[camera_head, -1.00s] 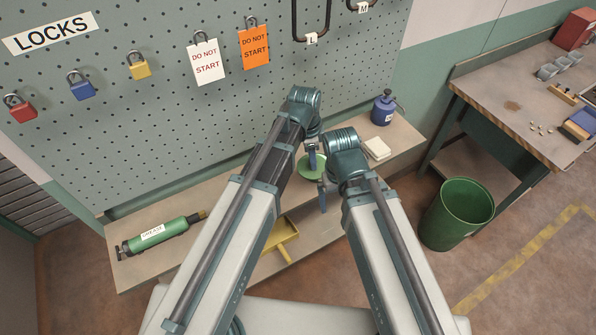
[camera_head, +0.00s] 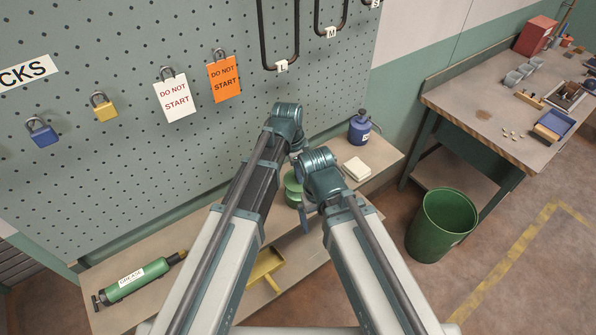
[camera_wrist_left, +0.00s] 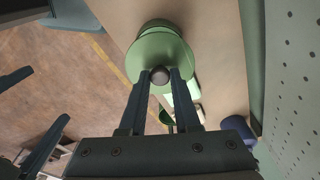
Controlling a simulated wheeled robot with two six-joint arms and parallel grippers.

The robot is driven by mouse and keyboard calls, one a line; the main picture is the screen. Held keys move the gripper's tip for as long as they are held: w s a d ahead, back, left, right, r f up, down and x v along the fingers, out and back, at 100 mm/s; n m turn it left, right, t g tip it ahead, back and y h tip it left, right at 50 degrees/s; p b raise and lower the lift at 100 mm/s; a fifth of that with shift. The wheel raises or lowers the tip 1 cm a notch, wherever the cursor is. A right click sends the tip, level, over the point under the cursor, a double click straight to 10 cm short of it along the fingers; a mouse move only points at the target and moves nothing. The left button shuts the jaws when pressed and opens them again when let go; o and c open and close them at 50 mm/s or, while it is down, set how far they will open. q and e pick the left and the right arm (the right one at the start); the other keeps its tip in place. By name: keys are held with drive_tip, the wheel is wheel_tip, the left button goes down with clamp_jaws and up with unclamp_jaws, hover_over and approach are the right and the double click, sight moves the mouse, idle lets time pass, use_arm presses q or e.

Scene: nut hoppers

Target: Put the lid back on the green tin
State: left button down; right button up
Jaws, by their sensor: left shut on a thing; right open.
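The green tin (camera_head: 291,190) stands on the shelf under the pegboard, partly hidden by my arms in the head view. In the left wrist view, my left gripper (camera_wrist_left: 160,78) is shut on the dark knob of the round green lid (camera_wrist_left: 160,55). The tin's green body (camera_wrist_left: 157,27) shows just beyond the lid's edge. I cannot tell whether the lid touches the tin. In the head view, my left gripper (camera_head: 297,160) is mostly hidden behind its wrist. My right gripper (camera_head: 306,215) is open and empty, low and in front of the tin.
On the shelf (camera_head: 215,255) are a blue can (camera_head: 360,130), a pale block stack (camera_head: 356,169), a yellow scoop (camera_head: 264,268) and a green grease tube (camera_head: 138,281). A green bin (camera_head: 441,225) stands on the floor to the right. The workbench (camera_head: 470,113) is farther right.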

use_arm(q)
drive_tip(key=shift+f+b, duration=1.85)
drive_tip(key=shift+f, duration=0.4)
drive_tip(key=shift+f, duration=0.1)
idle(0.4)
drive_tip(key=c, duration=0.5)
unclamp_jaws()
drive_tip(key=shift+c, duration=0.2)
drive_tip(key=shift+o, duration=0.2)
drive_tip(key=o, duration=0.4)
drive_tip(key=shift+o, duration=0.2)
